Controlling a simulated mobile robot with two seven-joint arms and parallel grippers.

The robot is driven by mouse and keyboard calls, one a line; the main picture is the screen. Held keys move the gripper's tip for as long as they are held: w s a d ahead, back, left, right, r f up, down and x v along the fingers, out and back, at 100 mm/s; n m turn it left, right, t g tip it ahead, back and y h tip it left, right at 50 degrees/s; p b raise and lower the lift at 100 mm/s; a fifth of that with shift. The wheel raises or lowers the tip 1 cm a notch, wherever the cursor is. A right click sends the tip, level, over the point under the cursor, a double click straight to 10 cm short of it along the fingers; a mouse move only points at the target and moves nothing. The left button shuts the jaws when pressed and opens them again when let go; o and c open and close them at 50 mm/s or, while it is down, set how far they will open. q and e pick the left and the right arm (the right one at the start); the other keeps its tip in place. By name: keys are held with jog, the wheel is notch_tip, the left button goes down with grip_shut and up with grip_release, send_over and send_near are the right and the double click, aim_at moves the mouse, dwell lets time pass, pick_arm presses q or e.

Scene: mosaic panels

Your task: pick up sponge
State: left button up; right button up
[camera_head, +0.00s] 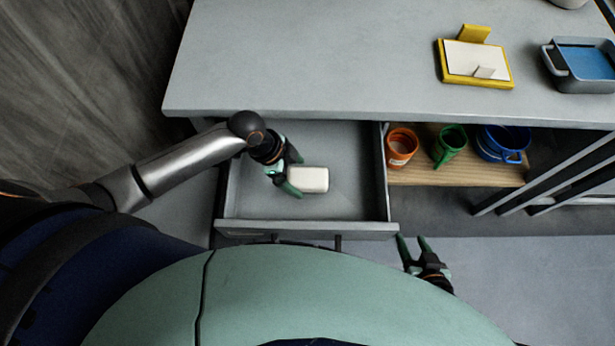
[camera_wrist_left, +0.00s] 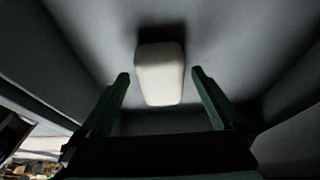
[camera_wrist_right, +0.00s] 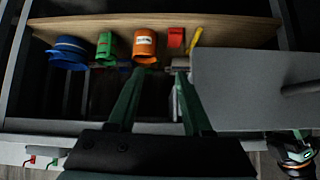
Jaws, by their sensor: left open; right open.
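The sponge (camera_head: 309,180) is a white block with rounded edges. It lies in the open, otherwise empty drawer (camera_head: 348,211) below the counter. My left gripper (camera_head: 298,175) is inside the drawer, at the left end of the sponge. In the left wrist view the sponge (camera_wrist_left: 160,74) sits ahead of and between the two open fingertips (camera_wrist_left: 159,75), with gaps on both sides. My right gripper (camera_head: 412,243) is open and empty, in front of the cabinet to the right of the drawer. It also shows open in the right wrist view (camera_wrist_right: 158,72).
An orange mug (camera_head: 401,148), a green mug (camera_head: 450,144) and blue cups (camera_head: 503,143) stand on a wooden shelf (camera_head: 455,174) right of the drawer. The counter (camera_head: 300,60) above holds a yellow-framed board (camera_head: 476,60) and a grey tray (camera_head: 583,66). Slanted dark bars (camera_head: 560,178) are at right.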

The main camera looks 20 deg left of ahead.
pick_arm(q)
jog(key=shift+x, duration=1)
jog(key=c, duration=1.2)
jog(key=shift+r, duration=0.15)
jog(key=shift+c, duration=0.2)
jog(key=shift+r, duration=1.25)
jog(key=s+d+r, duration=0.2)
jog(key=s+r, duration=0.1)
jog(key=s, duration=0.1)
jog(key=s+d+r+p, duration=0.1)
jog(key=s+d+r, duration=0.4)
jog(key=s+r, duration=0.2)
jog(key=shift+s+d+r, duration=0.15)
jog(key=shift+s+d, duration=0.2)
jog(key=shift+d, duration=0.05)
